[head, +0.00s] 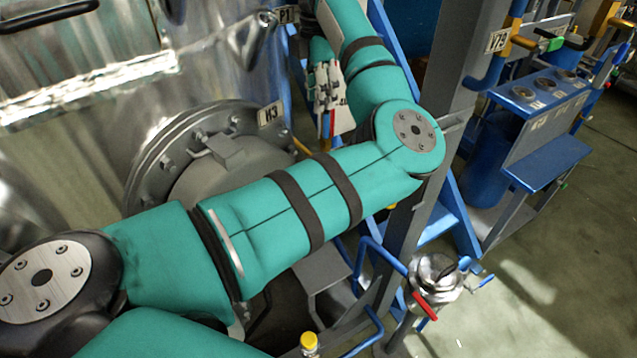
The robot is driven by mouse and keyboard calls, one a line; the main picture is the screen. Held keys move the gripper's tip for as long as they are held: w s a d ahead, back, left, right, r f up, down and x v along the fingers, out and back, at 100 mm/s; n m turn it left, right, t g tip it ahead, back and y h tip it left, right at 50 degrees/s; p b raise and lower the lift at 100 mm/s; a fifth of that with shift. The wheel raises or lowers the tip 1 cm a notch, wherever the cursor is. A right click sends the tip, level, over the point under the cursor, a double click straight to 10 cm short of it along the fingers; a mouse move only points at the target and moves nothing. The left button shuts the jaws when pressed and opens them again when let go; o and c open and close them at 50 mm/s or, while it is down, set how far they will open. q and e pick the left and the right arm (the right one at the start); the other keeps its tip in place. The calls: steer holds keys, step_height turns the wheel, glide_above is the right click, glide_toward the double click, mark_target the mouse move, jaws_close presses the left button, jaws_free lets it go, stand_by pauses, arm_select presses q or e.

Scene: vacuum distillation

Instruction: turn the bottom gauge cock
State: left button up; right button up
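My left arm spans the picture from the lower left, bends at the elbow on the right and runs back up. My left gripper (328,88) appears as a small pale grey shape just left of the upper arm link, in front of the tank side. Its fingers are too small and cluttered to tell open from shut. A thin red part shows at its lower end; I cannot tell whether it is a cock handle or whether the gripper touches it. The bottom gauge cock cannot be made out for certain and may be hidden behind my arm. My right gripper is not in view.
A grey steel post (445,100) stands close to my elbow. A red-handled valve fitting (435,280) is at lower right. A blue panel stand (540,105) stands beyond; floor is clear at far right.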

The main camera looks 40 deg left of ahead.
arm_select(q)
step_height(320, 180, down, 19)
steer(key=shift+p, duration=0.95)
steer(key=shift+s+f, duration=0.1)
steer(key=shift+f, duration=0.45)
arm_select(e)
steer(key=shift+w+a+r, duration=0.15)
arm_select(q)
jaws_close()
